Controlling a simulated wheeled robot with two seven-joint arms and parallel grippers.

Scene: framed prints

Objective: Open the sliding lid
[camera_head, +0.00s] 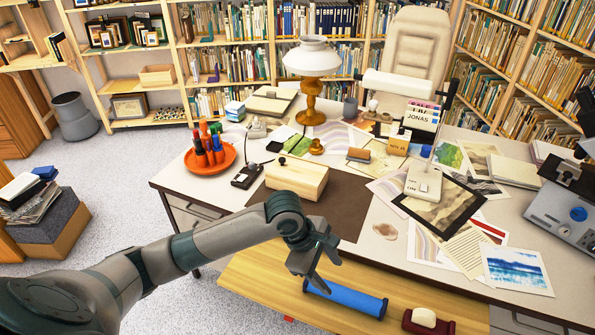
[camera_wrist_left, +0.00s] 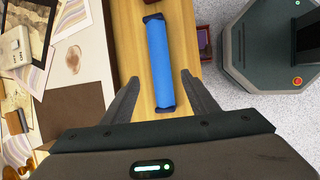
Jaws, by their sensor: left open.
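A pale wooden box (camera_head: 300,182) with a small black knob (camera_head: 282,161) on its top stands on the brown desk mat (camera_head: 345,205) in the head view. Its lid looks shut. My left gripper (camera_head: 322,282) is open and empty, in front of and below the box, over the wooden bench along the desk's front. In the left wrist view the open fingers (camera_wrist_left: 158,88) point at a blue roller lying on the bench, and the box is not clearly visible there. My right gripper is not in view.
The blue roller (camera_head: 345,298) lies on the wooden bench (camera_head: 262,280), with a dark red stamp-like block (camera_head: 428,322) to its right. An orange tray (camera_head: 211,158) of bottles and a black device (camera_head: 247,176) stand left of the box.

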